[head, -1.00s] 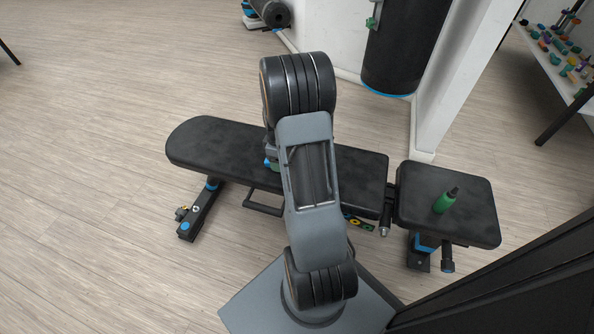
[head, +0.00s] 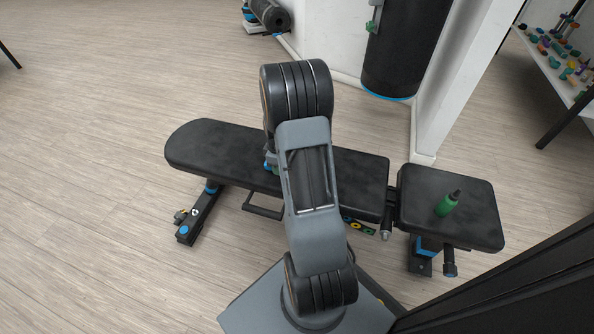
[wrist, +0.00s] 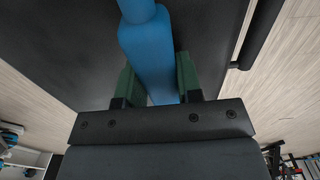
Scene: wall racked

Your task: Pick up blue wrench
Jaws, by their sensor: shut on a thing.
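The blue wrench (wrist: 150,55) shows in the wrist view as a long blue handle that runs up out of the top of the picture, so its far end is cut off. My gripper (wrist: 158,78) has its two green fingers on either side of the handle, shut on it. Behind them is the black padded top of the bench (wrist: 60,35).
A black punching bag (head: 405,45) hangs by the white wall behind. A shelf with small coloured items (head: 560,60) is at the top right. The wood floor at left is clear.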

